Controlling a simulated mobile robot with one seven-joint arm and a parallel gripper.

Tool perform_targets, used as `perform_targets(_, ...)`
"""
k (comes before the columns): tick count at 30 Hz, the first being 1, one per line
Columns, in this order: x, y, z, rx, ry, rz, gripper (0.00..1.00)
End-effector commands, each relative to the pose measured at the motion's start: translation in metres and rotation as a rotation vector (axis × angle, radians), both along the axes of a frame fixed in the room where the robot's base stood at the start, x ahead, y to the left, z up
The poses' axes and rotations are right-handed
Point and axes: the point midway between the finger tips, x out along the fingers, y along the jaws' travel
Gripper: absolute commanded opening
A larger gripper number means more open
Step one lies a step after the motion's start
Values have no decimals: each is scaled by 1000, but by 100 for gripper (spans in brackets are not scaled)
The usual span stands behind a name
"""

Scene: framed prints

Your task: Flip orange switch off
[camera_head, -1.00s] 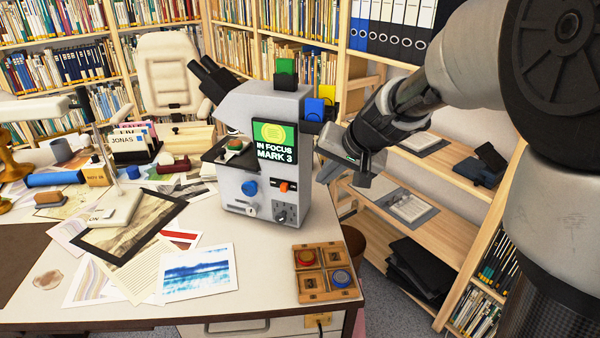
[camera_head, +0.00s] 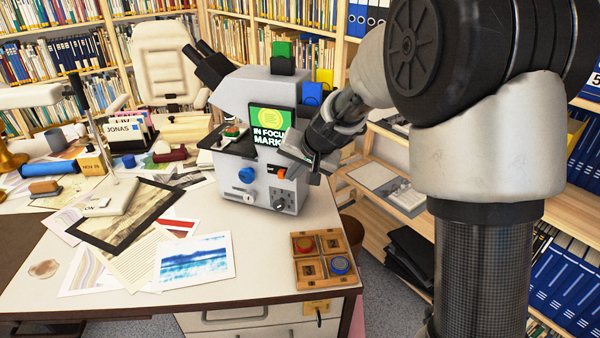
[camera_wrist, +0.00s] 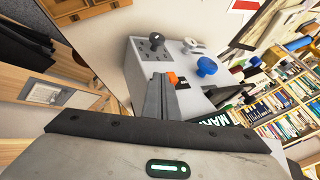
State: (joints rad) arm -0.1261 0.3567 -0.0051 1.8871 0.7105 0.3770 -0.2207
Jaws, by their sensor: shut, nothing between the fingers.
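The orange switch (camera_head: 280,173) is a small orange lever on a dark plate on the front face of the grey microscope machine (camera_head: 268,92). My gripper (camera_head: 284,158) is at the right of that face, just above the switch in the head view. In the wrist view the shut, empty fingers (camera_wrist: 160,82) end beside the orange switch (camera_wrist: 172,79), whose lower part they partly cover. I cannot tell whether they touch it. A blue knob (camera_head: 246,175) and a dark dial plate (camera_head: 280,199) sit near the switch. The screen (camera_head: 268,120) is lit green.
A wooden tray (camera_head: 324,282) with red and blue round pieces lies at the desk's right corner. Prints, such as a blue seascape (camera_head: 194,260), cover the desk in front of the machine. A wooden shelf (camera_head: 395,190) stands behind my arm.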

Motion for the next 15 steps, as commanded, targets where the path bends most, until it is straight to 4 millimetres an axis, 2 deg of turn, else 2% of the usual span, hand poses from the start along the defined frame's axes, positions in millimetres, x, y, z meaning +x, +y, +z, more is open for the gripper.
perform_targets(8,0,1,0,0,1,0,0)
perform_targets(15,8,21,1,-1,1,1,0)
